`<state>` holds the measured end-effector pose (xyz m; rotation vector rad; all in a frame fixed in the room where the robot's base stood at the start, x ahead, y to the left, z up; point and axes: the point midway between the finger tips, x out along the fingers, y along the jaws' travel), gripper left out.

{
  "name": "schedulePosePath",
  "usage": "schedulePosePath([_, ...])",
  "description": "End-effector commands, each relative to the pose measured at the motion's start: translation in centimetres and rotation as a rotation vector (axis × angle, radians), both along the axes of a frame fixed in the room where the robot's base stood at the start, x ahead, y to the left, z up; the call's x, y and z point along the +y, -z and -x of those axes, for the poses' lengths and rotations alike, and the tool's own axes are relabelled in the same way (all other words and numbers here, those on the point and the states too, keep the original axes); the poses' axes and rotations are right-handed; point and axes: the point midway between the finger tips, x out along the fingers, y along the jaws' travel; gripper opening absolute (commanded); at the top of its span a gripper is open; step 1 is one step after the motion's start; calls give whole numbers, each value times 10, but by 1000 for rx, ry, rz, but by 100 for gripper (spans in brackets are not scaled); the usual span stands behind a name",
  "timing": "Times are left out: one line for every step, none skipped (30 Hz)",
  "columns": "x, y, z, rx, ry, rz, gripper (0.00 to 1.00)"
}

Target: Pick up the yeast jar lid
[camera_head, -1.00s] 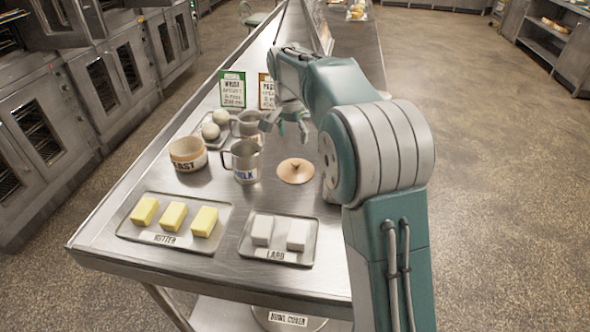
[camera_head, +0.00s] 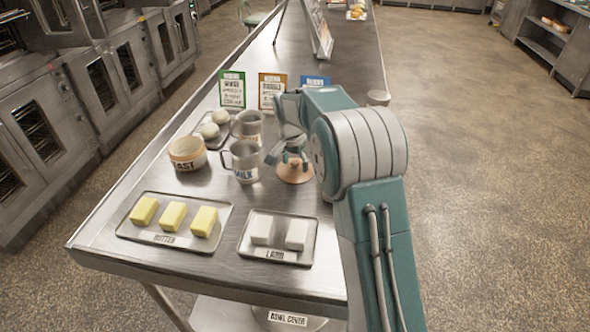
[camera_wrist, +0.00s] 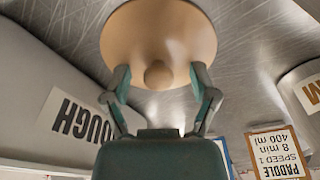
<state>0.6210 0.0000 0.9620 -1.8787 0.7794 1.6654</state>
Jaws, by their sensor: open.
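The yeast jar lid (camera_head: 295,176) is a round tan disc with a small knob, lying on the steel table right of the milk jug. In the wrist view the lid (camera_wrist: 160,35) fills the top middle, its knob pointing at my gripper. My gripper (camera_head: 289,159) is just above the lid in the head view and hides part of it. In the wrist view my open gripper (camera_wrist: 160,82) has a finger on each side of the knob, with gaps between. The yeast jar (camera_head: 187,153) stands open at the left of the table.
The milk jug (camera_head: 243,163) and another metal jug (camera_head: 248,126) stand left of my gripper. A butter tray (camera_head: 128,228) and a lard tray (camera_head: 300,258) lie in front. Upright cards (camera_head: 232,89) stand behind. Bare table lies between jar and trays.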

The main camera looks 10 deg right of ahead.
Motion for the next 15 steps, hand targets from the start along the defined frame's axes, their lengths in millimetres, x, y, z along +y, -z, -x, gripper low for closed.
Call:
schedulePosePath([0,0,0,0,0,0,76])
schedulePosePath([0,0,0,0,0,0,76])
schedulePosePath([0,0,0,0,0,0,76])
schedulePosePath([0,0,0,0,0,0,76])
schedulePosePath([0,0,0,0,0,0,76])
schedulePosePath([0,0,0,0,0,0,58])
schedulePosePath([0,0,0,0,0,0,44])
schedulePosePath([0,0,0,0,0,0,31])
schedulePosePath([0,0,0,0,0,0,13])
schedulePosePath([0,0,0,0,0,0,0])
schedulePosePath([0,0,0,0,0,0,0])
schedulePosePath([0,0,0,1,0,1,0])
schedulePosePath([0,0,0,1,0,0,0])
schedulePosePath([0,0,0,1,0,0,0])
schedulePosePath([0,0,0,1,0,0,0])
